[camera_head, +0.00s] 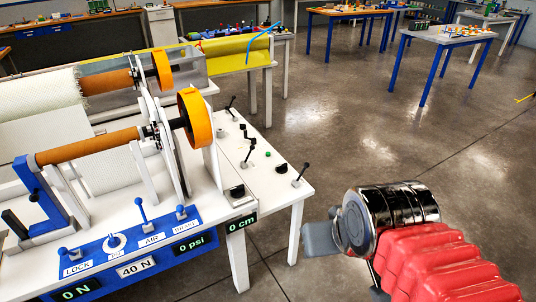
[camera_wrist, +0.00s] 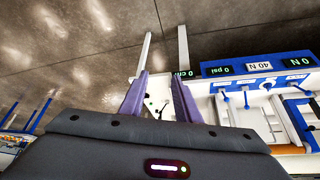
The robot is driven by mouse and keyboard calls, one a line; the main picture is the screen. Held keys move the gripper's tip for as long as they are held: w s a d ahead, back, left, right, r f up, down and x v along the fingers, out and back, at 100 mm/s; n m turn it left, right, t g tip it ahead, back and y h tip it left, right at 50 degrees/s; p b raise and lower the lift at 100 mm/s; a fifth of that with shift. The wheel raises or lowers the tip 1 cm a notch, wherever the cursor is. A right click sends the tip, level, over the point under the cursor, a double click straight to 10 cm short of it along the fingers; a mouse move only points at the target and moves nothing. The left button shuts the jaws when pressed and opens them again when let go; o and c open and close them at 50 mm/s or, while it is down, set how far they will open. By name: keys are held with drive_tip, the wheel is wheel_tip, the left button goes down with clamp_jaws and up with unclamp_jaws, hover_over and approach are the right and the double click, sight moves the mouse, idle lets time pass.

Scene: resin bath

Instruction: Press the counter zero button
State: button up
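The counter display (camera_head: 241,223) reads "0 cm" on the front edge of the white machine table. A black half-round knob (camera_head: 237,191) sits just above it, and a small green button (camera_head: 267,154) lies further back. No readable label shows which control is the counter zero button. My gripper (camera_head: 318,240) is right of the table, apart from it, over the floor. In the wrist view my gripper (camera_wrist: 160,77) has its two purple-grey fingers apart with nothing between them. The counter display (camera_wrist: 185,74) appears upside down there, partly hidden by the right finger.
A blue control panel (camera_head: 130,248) has several levers and displays reading "0 psi", "40 N" and "0 N". Upright levers (camera_head: 300,175) stand on the white side table. Orange wheels (camera_head: 194,118) rise behind. The grey floor (camera_head: 370,120) is open between the machine and far tables.

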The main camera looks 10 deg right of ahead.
clamp_jaws()
idle(1.5)
